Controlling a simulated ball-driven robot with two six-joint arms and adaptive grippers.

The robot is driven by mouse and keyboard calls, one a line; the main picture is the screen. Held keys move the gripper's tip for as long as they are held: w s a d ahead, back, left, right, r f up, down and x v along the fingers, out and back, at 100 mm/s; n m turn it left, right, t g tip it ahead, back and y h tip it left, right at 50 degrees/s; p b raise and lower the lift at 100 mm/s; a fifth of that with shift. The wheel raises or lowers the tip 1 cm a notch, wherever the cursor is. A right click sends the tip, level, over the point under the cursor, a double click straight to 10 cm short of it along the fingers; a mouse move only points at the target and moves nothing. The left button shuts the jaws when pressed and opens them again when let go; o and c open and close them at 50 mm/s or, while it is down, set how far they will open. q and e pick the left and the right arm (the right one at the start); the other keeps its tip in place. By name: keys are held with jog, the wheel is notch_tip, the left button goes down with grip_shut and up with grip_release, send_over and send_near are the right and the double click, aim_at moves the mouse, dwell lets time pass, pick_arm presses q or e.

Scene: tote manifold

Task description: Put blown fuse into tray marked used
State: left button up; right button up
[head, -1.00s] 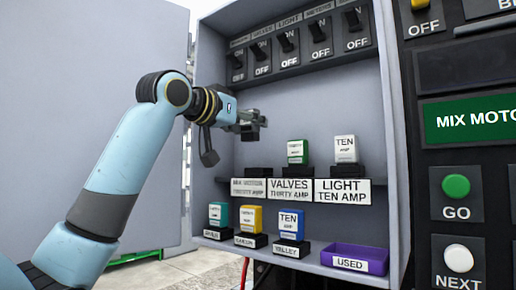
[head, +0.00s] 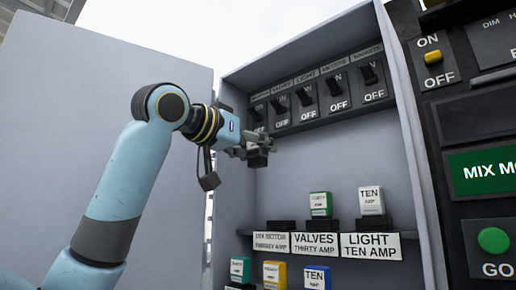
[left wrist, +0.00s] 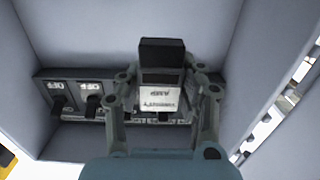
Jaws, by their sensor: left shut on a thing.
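My left gripper (head: 262,146) is shut on a fuse (head: 257,160) inside the cabinet, just below the left end of the switch row. In the left wrist view the fuse (left wrist: 161,98) has a dark end and a pale label reading AMP; its other word is unclear. The socket above the MIX MOTOR label (head: 271,241) is empty. A green-topped fuse (head: 320,204) sits above VALVES, and a white TEN AMP fuse (head: 371,201) above LIGHT. The used tray is out of view. My right gripper is not in view.
Several switches (head: 306,98) line the cabinet's upper part. Teal (head: 240,269), yellow (head: 274,273) and blue (head: 317,278) fuses stand on the lower shelf. The cabinet wall and open door (head: 110,85) flank my arm. A button panel (head: 490,240) is at right.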

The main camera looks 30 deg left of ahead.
pick_arm(q)
jog(key=shift+r+p, duration=0.8)
jog(key=shift+r, duration=0.15)
jog(key=shift+f, duration=0.1)
